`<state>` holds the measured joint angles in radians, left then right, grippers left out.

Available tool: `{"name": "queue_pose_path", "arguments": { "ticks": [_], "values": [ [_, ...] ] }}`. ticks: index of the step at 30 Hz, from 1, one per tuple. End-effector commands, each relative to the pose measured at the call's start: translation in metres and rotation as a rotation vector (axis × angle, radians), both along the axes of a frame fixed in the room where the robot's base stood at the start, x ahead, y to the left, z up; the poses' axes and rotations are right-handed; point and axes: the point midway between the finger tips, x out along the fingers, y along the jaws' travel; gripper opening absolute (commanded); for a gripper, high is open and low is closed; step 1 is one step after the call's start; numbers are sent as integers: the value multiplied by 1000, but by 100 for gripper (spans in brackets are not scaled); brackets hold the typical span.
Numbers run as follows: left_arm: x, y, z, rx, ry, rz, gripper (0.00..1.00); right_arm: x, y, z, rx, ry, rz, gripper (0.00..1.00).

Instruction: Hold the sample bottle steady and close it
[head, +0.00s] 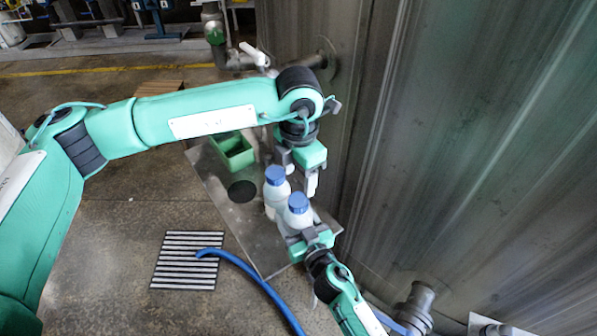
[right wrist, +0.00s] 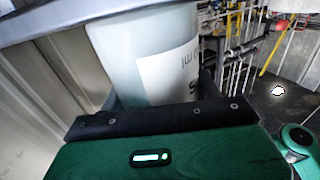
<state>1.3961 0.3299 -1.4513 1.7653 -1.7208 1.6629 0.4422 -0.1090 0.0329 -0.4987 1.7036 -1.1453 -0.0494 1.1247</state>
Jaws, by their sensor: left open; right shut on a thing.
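Two white bottles with blue caps stand close together on a metal shelf (head: 218,182). My right gripper (head: 303,238) is shut around the body of the nearer bottle (head: 299,219). In the right wrist view this white bottle (right wrist: 145,55), with printed label, sits between the dark fingers (right wrist: 160,105). Its blue cap (head: 298,203) is on top; I cannot tell how tight it is. The farther bottle (head: 276,194) stands just behind and left of it. My left gripper (head: 297,175) is open, fingers pointing down, beside and behind the caps, with nothing visible between them.
A green box (head: 232,152) stands at the back of the shelf, near a dark round hole (head: 242,191). A tall metal wall (head: 450,140) closes off the right side. A valve with pipes (head: 255,55) is behind. A blue hose (head: 262,284) and a floor grate (head: 187,262) lie in front.

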Motion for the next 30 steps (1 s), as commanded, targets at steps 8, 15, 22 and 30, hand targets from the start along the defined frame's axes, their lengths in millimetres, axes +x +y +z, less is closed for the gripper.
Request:
{"name": "queue_pose_path", "arguments": {
  "ticks": [8,15,22,30],
  "values": [
    [0,0,1,1,1,181,60,0,0,0,0,-1,0,0],
    [0,0,2,1,1,193,60,0,0,0,0,-1,0,0],
    [0,0,-4,1,2,192,60,0,0,0,0,-1,0,0],
    [-1,1,-43,2,4,192,60,0,0,0,0,-1,0,0]
  ]
}}
